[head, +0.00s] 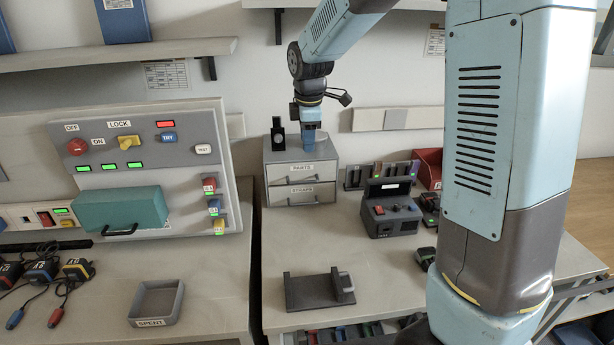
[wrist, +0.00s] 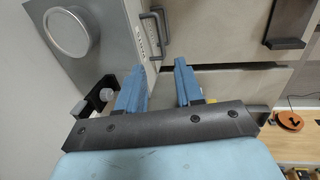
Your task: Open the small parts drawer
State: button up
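The small grey drawer unit (head: 266,170) stands at the back of the right-hand bench. Its upper drawer (head: 301,173) is labelled PARTS and its lower drawer (head: 300,194) is labelled STRAPS; both look shut. In the wrist view the unit (wrist: 118,30) is at upper left, with its bar handles (wrist: 155,32) on the front. My gripper (head: 308,145) points down at the unit's top front edge. In the wrist view my gripper (wrist: 160,66) has its blue fingers apart with nothing between them. The handles are just beyond the fingertips; I cannot tell any contact.
A round can (wrist: 68,32) and a black stand (head: 278,134) are on top of the unit. A grey charger-like box (head: 391,208) stands to its right. A dark holder (head: 320,289) lies near the bench front. Bench surface before the drawers is clear.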

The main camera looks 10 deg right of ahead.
aim_at(306, 182)
jog(key=f, duration=0.4)
jog(key=w+f, duration=0.1)
jog(key=f, duration=0.4)
jog(key=w+f, duration=0.1)
jog(key=f, duration=0.3)
jog(key=shift+w+f, duration=0.2)
jog(key=shift+w, duration=0.05)
grip_shut()
dwell(1.0)
